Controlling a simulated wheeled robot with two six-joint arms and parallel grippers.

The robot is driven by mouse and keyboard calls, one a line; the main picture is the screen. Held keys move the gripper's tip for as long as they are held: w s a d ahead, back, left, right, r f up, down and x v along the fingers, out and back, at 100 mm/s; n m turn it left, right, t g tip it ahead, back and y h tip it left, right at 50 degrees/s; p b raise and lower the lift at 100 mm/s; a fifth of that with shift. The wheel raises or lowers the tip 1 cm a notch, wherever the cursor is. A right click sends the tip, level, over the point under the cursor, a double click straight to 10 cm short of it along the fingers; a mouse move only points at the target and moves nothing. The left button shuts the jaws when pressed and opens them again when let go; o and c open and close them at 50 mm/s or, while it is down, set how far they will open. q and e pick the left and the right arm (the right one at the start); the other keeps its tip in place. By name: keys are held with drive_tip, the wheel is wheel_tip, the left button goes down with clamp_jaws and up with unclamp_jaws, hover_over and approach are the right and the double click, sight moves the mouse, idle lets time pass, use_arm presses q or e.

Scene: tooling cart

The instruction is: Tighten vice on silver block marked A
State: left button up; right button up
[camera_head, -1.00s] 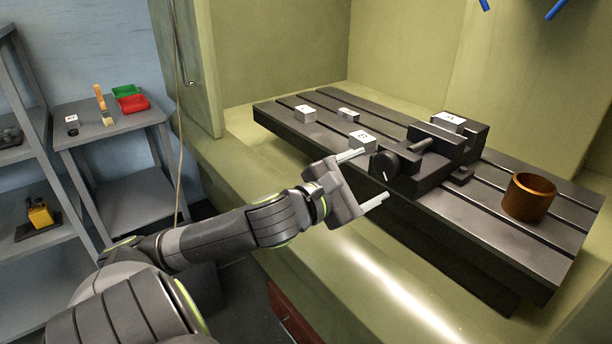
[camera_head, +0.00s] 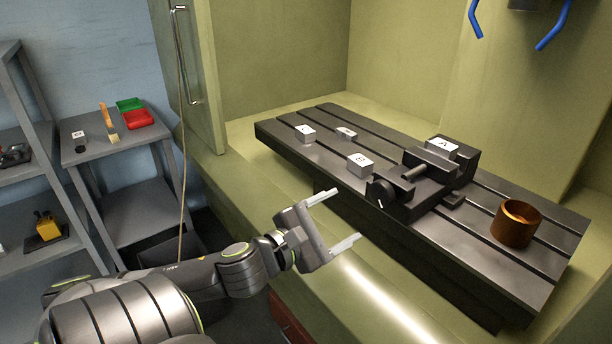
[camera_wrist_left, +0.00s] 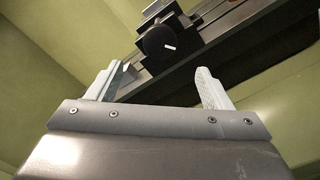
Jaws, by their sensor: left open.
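The dark vice (camera_head: 425,178) is fixed on the slotted machine table. The silver block marked A (camera_head: 441,147) sits in the vice at its far end, with its marked top showing; whether the jaws touch it I cannot tell. The vice's round knob (camera_head: 381,194) faces my side and also shows in the left wrist view (camera_wrist_left: 158,42), with a white mark on it. My left gripper (camera_head: 340,219) is open and empty, in front of the table's near edge, left of and below the knob. My right gripper is in neither view.
The slotted table (camera_head: 480,232) also bears a block marked B (camera_head: 360,165), two other pale blocks (camera_head: 305,134) (camera_head: 346,133) and a copper-coloured cylinder (camera_head: 515,224). Shelves at left hold a red tray (camera_head: 138,119), a green tray (camera_head: 130,104) and a brush (camera_head: 108,122). Blue hooks hang top right.

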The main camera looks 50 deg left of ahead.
use_arm(q)
drive_tip(key=s+p, duration=0.3)
drive_tip(key=s, duration=0.4)
drive_tip(key=shift+a, duration=0.25)
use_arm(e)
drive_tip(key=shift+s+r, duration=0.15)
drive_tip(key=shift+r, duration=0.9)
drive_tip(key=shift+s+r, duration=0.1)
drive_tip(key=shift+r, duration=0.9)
use_arm(q)
drive_tip(key=shift+w, duration=0.1)
